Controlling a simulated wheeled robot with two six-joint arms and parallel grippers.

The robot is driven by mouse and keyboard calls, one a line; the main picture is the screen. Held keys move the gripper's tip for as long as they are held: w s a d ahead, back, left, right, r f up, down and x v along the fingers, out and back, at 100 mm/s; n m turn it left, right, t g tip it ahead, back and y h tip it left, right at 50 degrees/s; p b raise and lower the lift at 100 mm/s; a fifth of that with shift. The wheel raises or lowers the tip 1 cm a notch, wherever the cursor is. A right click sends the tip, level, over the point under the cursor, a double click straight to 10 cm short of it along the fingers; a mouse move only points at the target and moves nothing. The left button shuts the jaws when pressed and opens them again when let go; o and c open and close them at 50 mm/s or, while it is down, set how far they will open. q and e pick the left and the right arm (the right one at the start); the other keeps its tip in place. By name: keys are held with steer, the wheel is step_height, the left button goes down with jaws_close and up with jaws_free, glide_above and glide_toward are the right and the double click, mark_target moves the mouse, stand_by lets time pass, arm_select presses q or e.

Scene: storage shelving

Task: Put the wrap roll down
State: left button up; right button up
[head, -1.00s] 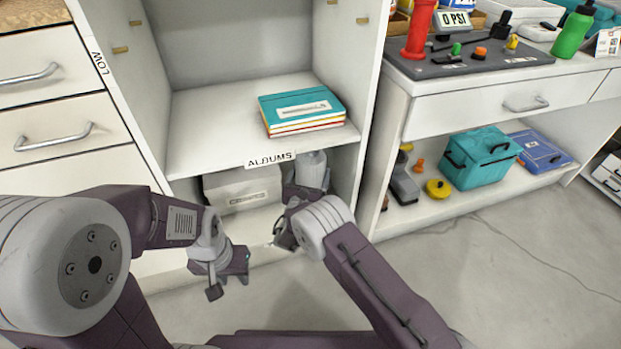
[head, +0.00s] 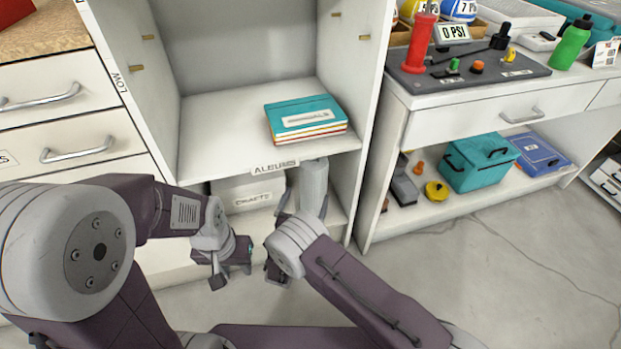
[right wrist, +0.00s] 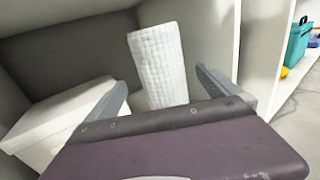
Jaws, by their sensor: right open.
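The wrap roll (head: 314,187) is a pale, quilted cylinder standing in the lower compartment of the open cabinet, at its right side. In the right wrist view the roll (right wrist: 160,68) looks upright with a slight lean, and its lower end is hidden behind my gripper. My right gripper (right wrist: 161,80) is open, its fingers apart on either side of the roll's lower part, with gaps visible to both. In the head view my left gripper (head: 230,262) hangs in front of the cabinet, away from the roll; its jaw state is unclear.
A labelled pale box (head: 248,190) stands left of the roll. The cabinet shelf (head: 215,135) above carries teal-topped albums (head: 305,117). A side wall closes in on the roll's right. A teal case (head: 478,163) sits under the workbench, and the floor in front is clear.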

steer(key=shift+v, duration=1)
